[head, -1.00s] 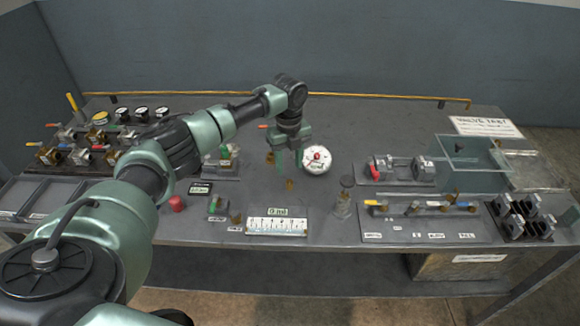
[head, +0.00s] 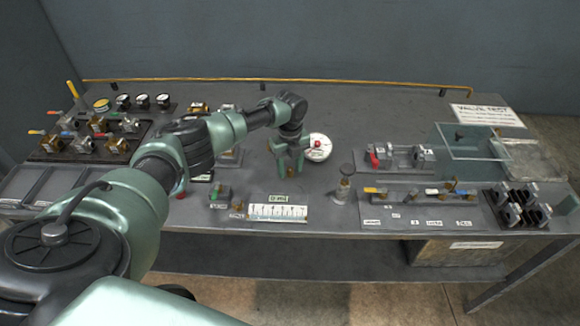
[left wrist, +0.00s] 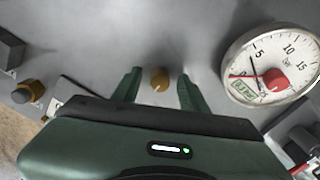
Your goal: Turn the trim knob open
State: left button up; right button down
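A small brass knob (head: 290,172) stands on the grey bench top, left of the round white gauge (head: 318,153). No label reading trim is legible, but this knob is the one at my left gripper. In the left wrist view the knob (left wrist: 160,79) shows a line across its top and sits between the two green fingers, with a gap on each side. My left gripper (head: 290,168) is open, pointing down over it. The gauge (left wrist: 271,64) also shows there with a red centre and a thin needle. My right gripper is not in view.
A white scale strip (head: 278,212) lies in front of the knob. A valve rack (head: 90,140) is at the left, a clear box (head: 465,142) at the right. The bench behind the gauge is bare.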

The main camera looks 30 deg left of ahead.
pick_arm(q)
grip_shut()
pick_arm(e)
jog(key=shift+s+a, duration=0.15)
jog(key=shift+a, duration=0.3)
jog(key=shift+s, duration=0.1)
